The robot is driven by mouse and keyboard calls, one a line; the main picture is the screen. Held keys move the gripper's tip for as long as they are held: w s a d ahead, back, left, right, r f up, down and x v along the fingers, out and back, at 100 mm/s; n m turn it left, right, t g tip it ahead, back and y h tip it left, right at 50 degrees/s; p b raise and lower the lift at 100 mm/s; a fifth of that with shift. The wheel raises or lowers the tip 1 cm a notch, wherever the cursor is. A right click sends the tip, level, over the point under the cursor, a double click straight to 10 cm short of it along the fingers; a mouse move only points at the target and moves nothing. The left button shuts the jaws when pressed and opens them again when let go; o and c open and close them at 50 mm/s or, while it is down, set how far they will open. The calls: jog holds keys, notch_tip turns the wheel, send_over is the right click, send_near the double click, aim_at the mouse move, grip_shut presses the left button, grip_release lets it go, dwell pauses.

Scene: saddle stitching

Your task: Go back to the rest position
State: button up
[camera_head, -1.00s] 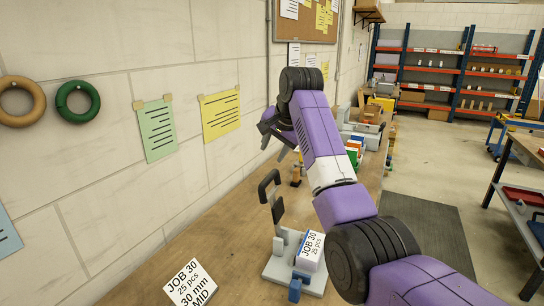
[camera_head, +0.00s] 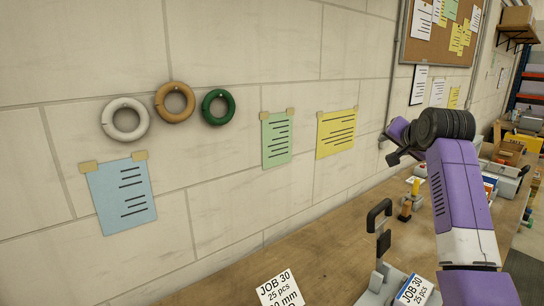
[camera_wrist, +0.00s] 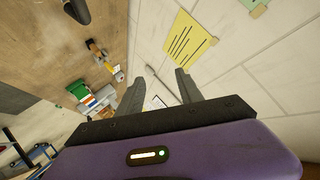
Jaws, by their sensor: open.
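My gripper (camera_head: 391,146) is in the air above the bench, near the wall, at the end of my raised purple arm. In the wrist view its two dark fingers (camera_wrist: 160,92) stand apart with nothing between them. Beyond them show the wall and a yellow sheet (camera_wrist: 188,42). In the head view my forearm covers part of the bench on the right.
The wooden bench (camera_head: 325,262) runs along the wall. On it stand a stitching device with a black handle (camera_head: 380,215), a JOB 30 card (camera_head: 281,290) and a small orange-based tool (camera_head: 408,205). Rings and paper sheets hang on the wall, including a yellow one (camera_head: 336,134).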

jog(key=s+a+f+n+t+b, duration=0.1)
jog(key=s+a+f+n+t, duration=0.2)
jog(key=s+f, duration=0.85)
jog(key=s+a+f+n+t+b, duration=0.1)
jog(key=s+a+f+n+t, duration=0.2)
jog(key=s+f, duration=0.85)
jog(key=s+a+f+g+b, duration=0.1)
jog(key=s+f, duration=0.3)
jog(key=s, duration=1.1)
jog(key=s+a+f+n+g+y+b, duration=0.1)
jog(key=s+a+f, duration=0.3)
jog(key=s, duration=1.1)
jog(key=s+a+f+n+g+b, duration=0.1)
jog(key=s+f, duration=0.3)
jog(key=s, duration=1)
jog(key=shift+s+a+g+y, duration=0.3)
jog(key=shift+s+a+g, duration=0.1)
jog(key=shift+a+g, duration=0.3)
